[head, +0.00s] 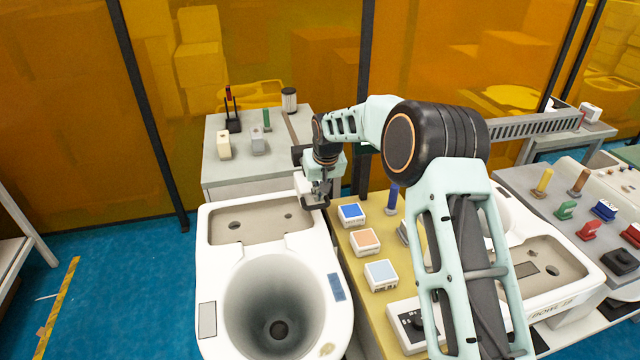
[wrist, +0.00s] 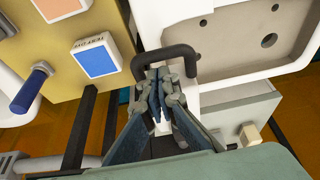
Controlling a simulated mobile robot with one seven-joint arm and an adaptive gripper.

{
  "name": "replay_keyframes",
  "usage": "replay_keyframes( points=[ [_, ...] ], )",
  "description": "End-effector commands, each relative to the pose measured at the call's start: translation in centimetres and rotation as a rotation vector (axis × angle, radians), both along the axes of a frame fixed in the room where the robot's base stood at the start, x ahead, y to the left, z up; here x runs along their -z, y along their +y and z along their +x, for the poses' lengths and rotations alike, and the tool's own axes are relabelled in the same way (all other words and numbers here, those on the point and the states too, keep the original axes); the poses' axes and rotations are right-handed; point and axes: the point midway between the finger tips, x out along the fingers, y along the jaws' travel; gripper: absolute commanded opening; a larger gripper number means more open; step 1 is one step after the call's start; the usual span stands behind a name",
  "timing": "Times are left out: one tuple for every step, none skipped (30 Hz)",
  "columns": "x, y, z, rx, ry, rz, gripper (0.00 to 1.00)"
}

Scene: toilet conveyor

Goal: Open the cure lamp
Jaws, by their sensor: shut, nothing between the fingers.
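A dark U-shaped handle (wrist: 166,51) sits on a white part (wrist: 152,22) at the corner of the toilet bowl; I cannot tell for certain that this is the cure lamp. In the head view the handle (head: 315,205) shows just below my gripper (head: 321,190). In the wrist view my gripper (wrist: 159,78) is shut and empty, its fingertips within the handle's outline. Whether they touch it cannot be told. The gripper partly hides the handle and the white part behind it.
The white toilet bowl (head: 212,262) stands at front left. A yellow-topped bench (head: 352,258) beside it holds a blue-topped box (head: 351,213), an orange-topped box (head: 365,241) and a pale-blue-topped box (head: 381,274). A grey cabinet (head: 222,172) stands behind. Blue floor at left is mostly clear.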

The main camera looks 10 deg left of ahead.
Motion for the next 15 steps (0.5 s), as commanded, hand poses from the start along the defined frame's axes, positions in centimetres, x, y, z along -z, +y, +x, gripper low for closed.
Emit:
replay_keyframes(
  points=[
    [0.34, 0.07, 0.14, 0.0, 0.0, 0.0, 0.0],
    [0.52, 0.1, 0.21, 0.0, 0.0, 0.0, 0.0],
    [0.75, 0.12, 0.28, 0.0, 0.0, -0.001, 0.0],
    [0.89, 0.14, 0.31, 0.0, 0.0, -0.001, 0.0],
    [1.0, 0.15, 0.33, 0.0, 0.0, -0.001, 0.0],
    [1.07, 0.16, 0.36, 0.0, 0.0, -0.001, 0.0],
    [1.11, 0.17, 0.37, 0.0, 0.0, -0.001, 0.0],
    [1.12, 0.17, 0.39, 0.0, 0.0, -0.001, 0.0],
    [1.13, 0.17, 0.39, 0.0, 0.0, -0.001, 0.0],
    [1.15, 0.16, 0.39, 0.0, 0.0, -0.001, 0.0],
    [1.13, 0.18, 0.39, 0.0, 0.0, -0.001, 0.0],
    [1.14, 0.17, 0.38, 0.0, 0.0, -0.001, 0.0],
    [1.13, 0.17, 0.38, 0.0, 0.0, -0.001, 0.0],
    [1.13, 0.17, 0.38, 0.0, 0.0, -0.001, 0.0],
    [1.13, 0.17, 0.38, 0.0, 0.0, -0.001, 0.0]
  ],
)
